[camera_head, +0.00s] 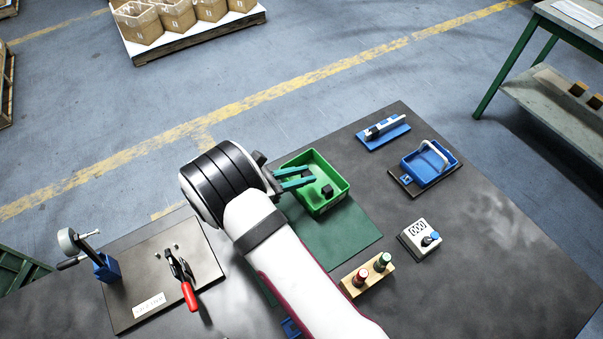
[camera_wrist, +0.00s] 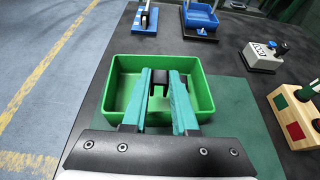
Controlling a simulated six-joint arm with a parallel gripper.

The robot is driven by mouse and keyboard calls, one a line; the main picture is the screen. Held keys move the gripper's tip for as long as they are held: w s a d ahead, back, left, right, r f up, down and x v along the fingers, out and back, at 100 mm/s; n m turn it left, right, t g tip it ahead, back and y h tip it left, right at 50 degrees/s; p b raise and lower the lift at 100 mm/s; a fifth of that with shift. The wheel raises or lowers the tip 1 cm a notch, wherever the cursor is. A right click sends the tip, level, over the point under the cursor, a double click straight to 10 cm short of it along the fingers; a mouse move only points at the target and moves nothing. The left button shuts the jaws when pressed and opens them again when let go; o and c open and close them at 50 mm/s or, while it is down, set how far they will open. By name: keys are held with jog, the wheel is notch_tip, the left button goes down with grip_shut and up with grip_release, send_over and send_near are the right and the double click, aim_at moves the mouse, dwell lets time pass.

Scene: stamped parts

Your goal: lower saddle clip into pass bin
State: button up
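The green pass bin (camera_head: 341,203) is an open rectangular tray near the back of the table. In the wrist view its rim (camera_wrist: 207,95) surrounds my fingertips. My gripper (camera_head: 312,176) has two teal fingers spread apart over the bin, with a gap between their tips. A small dark piece, which looks like the saddle clip (camera_head: 327,191), is inside the bin just beyond the fingertips. In the wrist view the dark clip (camera_wrist: 160,77) shows between the finger ends, partly hidden by them. It appears apart from the fingers in the head view.
A green mat (camera_head: 343,238) lies under and in front of the bin. A blue tray with a pale handle (camera_head: 441,170), a grey counter box (camera_head: 419,240) and a wooden block with two buttons (camera_head: 368,276) stand to the right. A red-handled toggle clamp (camera_head: 188,292) is at left.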

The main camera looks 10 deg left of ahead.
jog(key=o, duration=0.6)
jog(key=shift+c, duration=0.2)
jog(key=v, duration=1.6)
jog(key=d+r+m+g+y, duration=0.1)
jog(key=d+r+m+g, duration=0.4)
jog(key=d, duration=0.4)
jog(key=d+r+m+g, duration=0.35)
jog(key=d+m, duration=0.35)
jog(key=d, duration=0.3)
jog(key=s+d+m+y, duration=0.4)
jog(key=s+m, duration=0.4)
jog(key=m, duration=0.2)
jog(key=s+d+r+m+g+y, duration=0.1)
jog(key=s+d+m+y, duration=0.3)
jog(key=s+m+y, duration=0.2)
jog(key=s+m, duration=0.2)
jog(key=m, duration=0.2)
jog(key=shift+r+m, duration=0.3)
jog(key=shift+r, duration=0.05)
